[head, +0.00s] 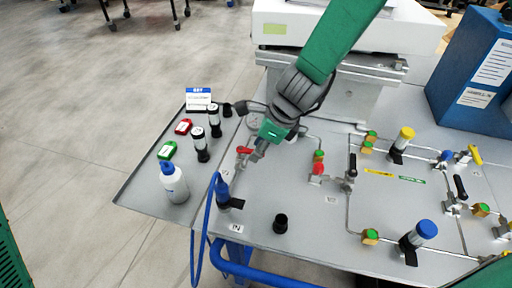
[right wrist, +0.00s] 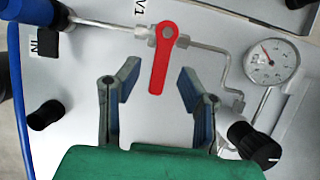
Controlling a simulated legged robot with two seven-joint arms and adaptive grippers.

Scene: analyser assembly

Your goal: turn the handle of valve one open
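Valve one has a red handle (right wrist: 158,65) on a thin metal pipe, beside the label V1 (right wrist: 140,14). In the right wrist view the handle hangs down from its pivot, across the line of the pipe. In the head view the red handle (head: 243,150) sits at the left of the panel. My right gripper (head: 252,157) reaches down to it from above. In the right wrist view my right gripper (right wrist: 159,82) is open, with one finger on each side of the handle's free end and gaps on both sides. My left gripper is not in view.
A round gauge (right wrist: 268,62) and a black knob (right wrist: 252,146) lie right of the handle in the right wrist view. In the head view a blue hose (head: 213,205) runs near the valve. A side tray (head: 142,188) holds a white bottle (head: 174,184) and tags.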

